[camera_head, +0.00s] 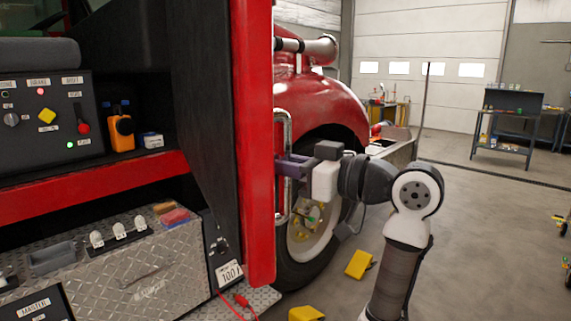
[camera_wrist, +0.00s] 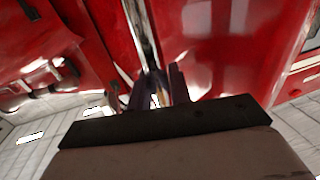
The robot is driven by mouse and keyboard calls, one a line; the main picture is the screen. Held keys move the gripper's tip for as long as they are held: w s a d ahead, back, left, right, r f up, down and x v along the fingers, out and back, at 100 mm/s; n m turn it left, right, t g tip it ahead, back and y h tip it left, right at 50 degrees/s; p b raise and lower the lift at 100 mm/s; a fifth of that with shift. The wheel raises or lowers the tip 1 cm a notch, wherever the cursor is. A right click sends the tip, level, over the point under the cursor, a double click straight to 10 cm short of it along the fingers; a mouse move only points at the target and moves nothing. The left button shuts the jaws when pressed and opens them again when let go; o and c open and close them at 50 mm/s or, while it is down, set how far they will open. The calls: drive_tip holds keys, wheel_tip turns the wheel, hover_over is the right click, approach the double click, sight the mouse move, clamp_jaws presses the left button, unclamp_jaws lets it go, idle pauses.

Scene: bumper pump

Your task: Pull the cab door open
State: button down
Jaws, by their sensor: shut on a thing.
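The cab door looks to be the tall red panel (camera_head: 252,140) with a dark inner face, seen nearly edge-on in the head view. The cab interior shows to its left, but I cannot tell how far the door stands open. A vertical chrome handle (camera_head: 288,125) runs along its outer side. My gripper (camera_head: 284,167) has its purple fingers around this handle at mid-height. In the wrist view the chrome handle (camera_wrist: 138,35) runs down between the fingers of my gripper (camera_wrist: 157,85), against red bodywork. The exact contact is partly hidden.
A red fender and a wheel (camera_head: 310,242) stand just behind my gripper. A control panel (camera_head: 45,115) and a diamond-plate box (camera_head: 135,270) are at left. Yellow chocks (camera_head: 359,264) lie on the floor. The floor at right is largely clear, with a workbench (camera_head: 505,125) farther back.

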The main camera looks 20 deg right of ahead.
drive_tip(key=shift+f, duration=0.1)
drive_tip(key=c, duration=1.3)
unclamp_jaws()
drive_tip(key=shift+c, duration=0.2)
drive_tip(key=b+v, duration=0.3)
drive_tip(key=v, duration=1)
drive_tip(key=shift+s+d+b, duration=0.25)
drive_tip(key=shift+s+b, duration=0.05)
drive_tip(key=shift+b, duration=0.1)
